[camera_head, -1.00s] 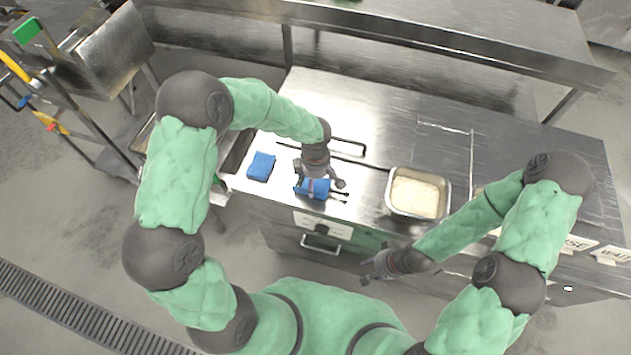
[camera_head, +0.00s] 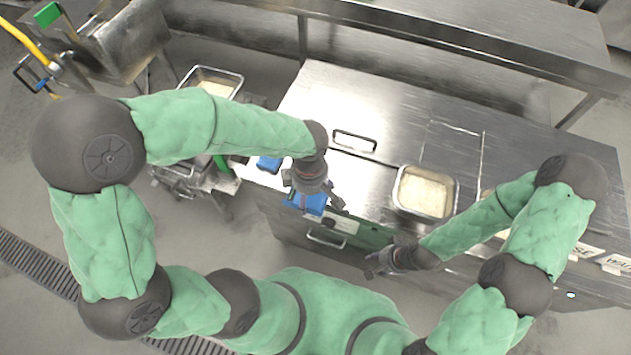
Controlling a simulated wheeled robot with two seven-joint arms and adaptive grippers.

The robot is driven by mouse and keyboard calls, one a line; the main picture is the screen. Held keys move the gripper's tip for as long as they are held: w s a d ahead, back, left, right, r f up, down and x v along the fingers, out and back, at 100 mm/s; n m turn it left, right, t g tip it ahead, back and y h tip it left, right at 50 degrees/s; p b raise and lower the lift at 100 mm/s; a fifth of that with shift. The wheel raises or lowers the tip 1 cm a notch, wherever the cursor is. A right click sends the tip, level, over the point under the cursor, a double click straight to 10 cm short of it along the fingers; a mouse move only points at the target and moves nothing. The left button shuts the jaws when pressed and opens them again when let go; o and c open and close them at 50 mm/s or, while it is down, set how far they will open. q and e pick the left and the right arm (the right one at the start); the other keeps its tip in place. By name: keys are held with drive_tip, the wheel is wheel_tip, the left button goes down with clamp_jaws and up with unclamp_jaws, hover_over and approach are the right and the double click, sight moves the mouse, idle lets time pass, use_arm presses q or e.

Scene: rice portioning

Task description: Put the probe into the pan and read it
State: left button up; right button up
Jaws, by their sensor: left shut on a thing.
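A steel pan (camera_head: 398,200) of white rice sits on the steel counter, right of centre. My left gripper (camera_head: 308,201) is shut on a blue thing (camera_head: 313,205), which I take to be the probe, at the counter's front edge. The fingers and wrist partly cover it, and I cannot make out its thin tip. It is left of the pan and apart from it. My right gripper (camera_head: 376,264) hangs in front of the counter, below the pan. Its fingers are too small and dark to tell open from shut.
Another blue block (camera_head: 269,163) lies at the counter's left end, partly behind my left arm. A black handle (camera_head: 354,141) is on the counter top. A second pan (camera_head: 236,77) with pale contents stands at the left. White labels (camera_head: 616,264) are at the front right.

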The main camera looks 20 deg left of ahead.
sight(309, 197)
use_arm(q)
drive_tip(key=shift+s+r, duration=0.35)
drive_tip(key=shift+s, duration=0.15)
drive_tip(key=shift+s+r, duration=0.1)
drive_tip(key=shift+r, duration=0.1)
drive_tip(key=shift+r+p, duration=1.95)
drive_tip(key=shift+r, duration=0.85)
